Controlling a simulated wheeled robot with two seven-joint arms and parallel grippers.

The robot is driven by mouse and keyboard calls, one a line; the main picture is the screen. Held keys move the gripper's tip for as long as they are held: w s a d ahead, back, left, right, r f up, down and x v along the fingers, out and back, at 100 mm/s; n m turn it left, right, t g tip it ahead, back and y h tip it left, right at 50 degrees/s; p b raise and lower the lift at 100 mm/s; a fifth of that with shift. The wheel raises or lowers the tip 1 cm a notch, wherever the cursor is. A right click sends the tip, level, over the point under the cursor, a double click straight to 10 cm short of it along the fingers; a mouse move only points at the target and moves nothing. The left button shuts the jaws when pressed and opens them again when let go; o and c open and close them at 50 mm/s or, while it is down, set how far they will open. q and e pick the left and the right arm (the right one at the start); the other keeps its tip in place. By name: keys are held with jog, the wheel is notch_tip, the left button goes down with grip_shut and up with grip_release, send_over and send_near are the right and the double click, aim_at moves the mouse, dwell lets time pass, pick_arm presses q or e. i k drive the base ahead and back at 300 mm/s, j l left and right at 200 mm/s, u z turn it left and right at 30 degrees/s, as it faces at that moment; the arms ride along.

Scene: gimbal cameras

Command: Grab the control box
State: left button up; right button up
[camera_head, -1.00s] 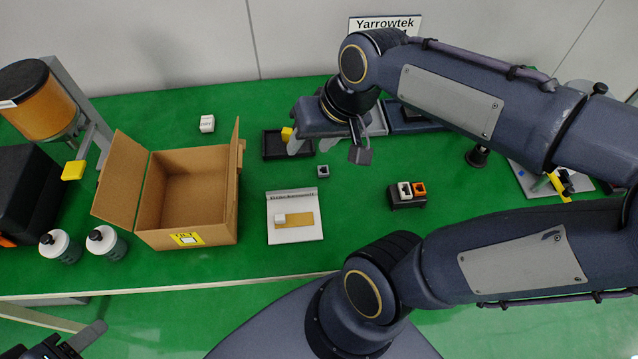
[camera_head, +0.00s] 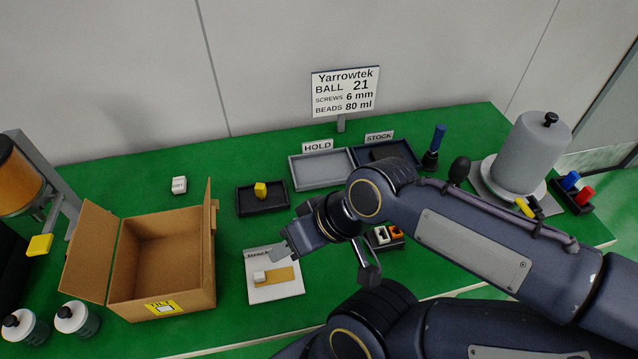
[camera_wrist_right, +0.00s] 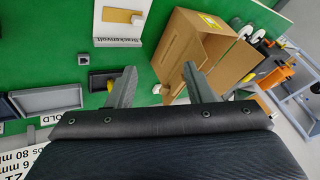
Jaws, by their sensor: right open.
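Nothing in view is marked as a control box. A small grey box with a dark face (camera_wrist_right: 83,59) lies on the green table in the right wrist view, clear of the fingers; in the head view my right gripper hides its place. A small white labelled cube (camera_head: 179,185) sits behind the open cardboard box (camera_head: 207,272). My right gripper (camera_head: 326,256) is open and empty above the table, beside the white card (camera_head: 262,294). Its two fingers stand apart in the wrist view (camera_wrist_right: 162,86). My left gripper is out of view.
A black tray (camera_head: 243,212) holds a yellow block (camera_head: 260,190). The HOLD tray (camera_head: 300,184) and STOCK tray (camera_head: 408,147) are at the back. A grey roll (camera_head: 531,150) stands at right. Two bottles (camera_head: 76,319) (camera_head: 22,328) stand at front left.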

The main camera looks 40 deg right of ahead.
aim_at(383, 238)
jog(key=k+l+z, duration=0.15)
jog(key=z, duration=1.9)
jog(key=i+l, duration=0.1)
jog(key=l, duration=0.15)
jog(key=l+u, duration=0.6)
jog(key=u, duration=0.15)
jog(key=l+u, duration=0.35)
jog(key=u, duration=0.95)
